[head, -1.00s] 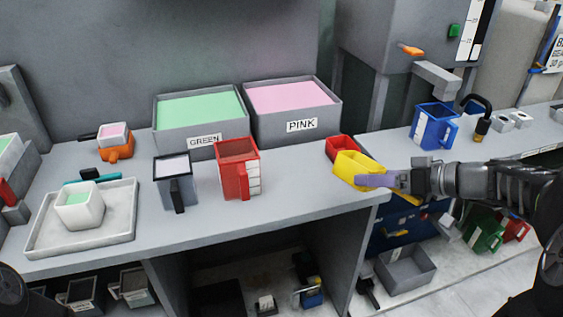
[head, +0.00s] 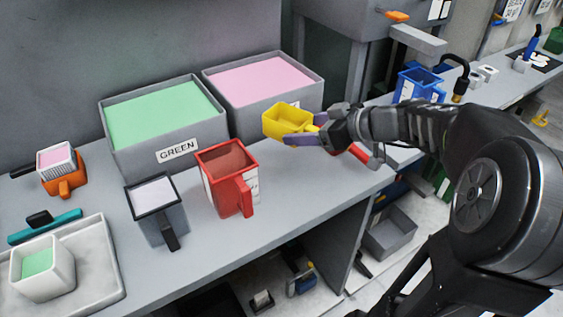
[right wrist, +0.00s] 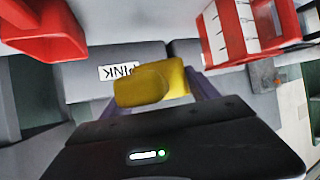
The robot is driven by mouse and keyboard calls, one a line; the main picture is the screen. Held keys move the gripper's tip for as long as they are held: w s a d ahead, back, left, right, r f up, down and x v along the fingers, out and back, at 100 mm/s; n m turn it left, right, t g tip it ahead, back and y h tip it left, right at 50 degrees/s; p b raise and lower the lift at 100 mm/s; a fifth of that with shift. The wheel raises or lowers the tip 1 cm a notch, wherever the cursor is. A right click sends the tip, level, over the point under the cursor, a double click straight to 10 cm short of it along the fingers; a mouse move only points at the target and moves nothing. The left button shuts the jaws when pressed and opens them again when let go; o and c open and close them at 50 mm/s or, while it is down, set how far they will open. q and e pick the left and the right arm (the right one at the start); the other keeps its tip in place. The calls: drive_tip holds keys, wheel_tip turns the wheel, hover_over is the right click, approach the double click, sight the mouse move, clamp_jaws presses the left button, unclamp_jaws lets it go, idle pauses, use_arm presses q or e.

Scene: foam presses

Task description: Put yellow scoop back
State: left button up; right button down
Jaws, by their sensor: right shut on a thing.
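The yellow scoop (head: 284,119) is in my right gripper (head: 305,138). The gripper is shut on its handle and holds it above the bench, in front of the bin of pink foam (head: 247,112). The scoop partly covers that bin's label in the head view. In the right wrist view the yellow scoop (right wrist: 150,84) shows between the fingers, with the PINK label behind it. A red scoop is mostly hidden behind my right gripper; its red handle (head: 355,153) shows. My left gripper is out of the picture.
A red jug (head: 225,180) and a grey jug (head: 157,207) stand left of the scoop, before the green foam bin (head: 166,135). A blue jug (head: 415,87) stands farther right. The bench's front edge (head: 290,223) drops to lower shelves.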

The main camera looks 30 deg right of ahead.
hover_over(302, 173)
drive_tip(key=shift+f, duration=3.1)
drive_tip(key=shift+f, duration=1.9)
drive_tip(key=shift+f, duration=0.15)
drive_tip(key=shift+c, duration=1.1)
unclamp_jaws()
